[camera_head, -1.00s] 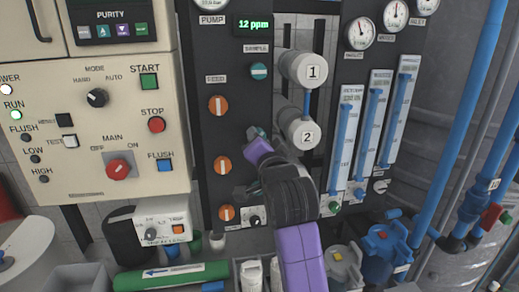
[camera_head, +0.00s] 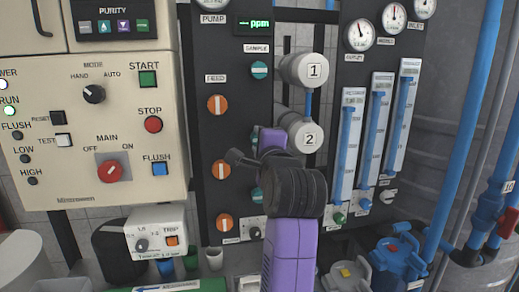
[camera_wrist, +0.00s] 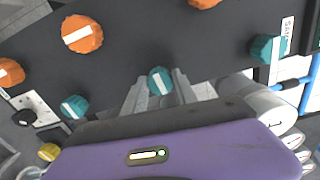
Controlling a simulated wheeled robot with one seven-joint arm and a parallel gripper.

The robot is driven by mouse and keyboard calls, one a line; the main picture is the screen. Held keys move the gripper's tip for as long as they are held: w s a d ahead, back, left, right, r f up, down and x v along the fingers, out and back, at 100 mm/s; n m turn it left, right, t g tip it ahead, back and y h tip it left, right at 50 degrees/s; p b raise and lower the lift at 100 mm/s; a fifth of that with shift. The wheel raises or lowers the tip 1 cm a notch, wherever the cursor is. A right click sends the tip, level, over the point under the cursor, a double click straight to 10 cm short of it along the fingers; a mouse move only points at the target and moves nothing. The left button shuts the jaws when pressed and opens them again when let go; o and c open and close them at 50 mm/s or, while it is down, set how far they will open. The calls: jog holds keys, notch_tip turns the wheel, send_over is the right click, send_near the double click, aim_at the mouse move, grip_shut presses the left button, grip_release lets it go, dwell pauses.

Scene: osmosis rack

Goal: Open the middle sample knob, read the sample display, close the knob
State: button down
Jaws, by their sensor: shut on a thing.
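The middle sample knob (camera_wrist: 161,79) is teal with a white stripe on the dark panel. In the wrist view my gripper (camera_wrist: 158,93) has its two grey fingers on either side of it, shut on it. In the head view my purple and black gripper (camera_head: 262,143) hides most of this knob. The upper teal knob (camera_head: 259,70) also shows in the wrist view (camera_wrist: 266,48); its stripe is horizontal in the head view. The lower teal knob (camera_wrist: 74,107) is free. The green sample display (camera_head: 254,23) shows dashes and "ppm", with no number I can read.
Orange feed knobs (camera_head: 217,105) stand in a column to the left. White cylinders marked 1 (camera_head: 304,70) and 2 (camera_head: 302,136) stick out close to the right of my gripper. Blue flow tubes (camera_head: 376,130) are further right. A cream control box (camera_head: 120,110) is at left.

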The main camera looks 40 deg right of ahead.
jog(key=shift+f+m+b, duration=0.1)
jog(key=shift+m+b, duration=0.2)
jog(key=shift+m, duration=0.3)
jog(key=c, duration=1)
grip_release()
jog(key=shift+o, duration=0.2)
jog(key=b+v, duration=0.1)
jog(key=v, duration=0.6)
jog(key=shift+s+a, duration=0.25)
jog(key=shift+s, duration=0.1)
